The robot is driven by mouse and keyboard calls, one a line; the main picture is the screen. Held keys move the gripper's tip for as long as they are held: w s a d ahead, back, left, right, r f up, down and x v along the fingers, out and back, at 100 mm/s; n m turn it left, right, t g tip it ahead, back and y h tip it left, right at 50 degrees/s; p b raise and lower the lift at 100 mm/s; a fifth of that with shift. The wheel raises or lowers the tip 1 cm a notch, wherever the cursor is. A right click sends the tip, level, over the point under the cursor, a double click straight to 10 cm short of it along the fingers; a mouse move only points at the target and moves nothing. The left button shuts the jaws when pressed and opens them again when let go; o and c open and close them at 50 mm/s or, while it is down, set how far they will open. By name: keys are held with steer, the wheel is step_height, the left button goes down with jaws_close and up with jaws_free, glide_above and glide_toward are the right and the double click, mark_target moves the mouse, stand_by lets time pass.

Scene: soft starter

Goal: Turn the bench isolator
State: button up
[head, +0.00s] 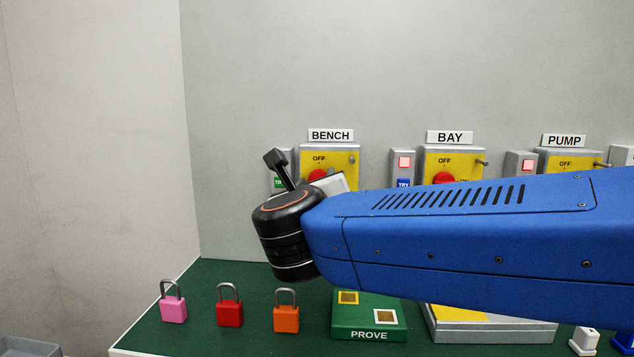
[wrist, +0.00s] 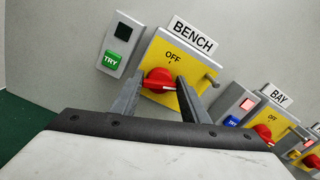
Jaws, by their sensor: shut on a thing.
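The bench isolator (wrist: 182,52) is a yellow-faced grey box under a BENCH sign, with OFF at the top of its face. It also shows in the head view (head: 345,158), partly hidden by my wrist. Its red knob (wrist: 156,78) has a white mark on its right side, away from OFF. My gripper (wrist: 160,83) is shut on the red knob, one finger on either side.
Left of the isolator is a panel with a green TRY button (wrist: 112,60) and dark window. The BAY isolator (head: 455,160) and PUMP isolator (head: 568,160) stand right. Pink (head: 173,309), red (head: 229,312) and orange (head: 286,318) padlocks and a green PROVE block (head: 369,318) are below.

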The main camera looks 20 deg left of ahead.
steer(key=n, duration=1.3)
steer(key=shift+a+f+n, duration=0.15)
steer(key=shift+f+n, duration=0.1)
steer(key=shift+n, duration=0.05)
stand_by(0.4)
steer(key=o, duration=0.8)
steer(key=shift+s, duration=0.1)
steer(key=v, duration=1.7)
steer(key=shift+s, duration=0.15)
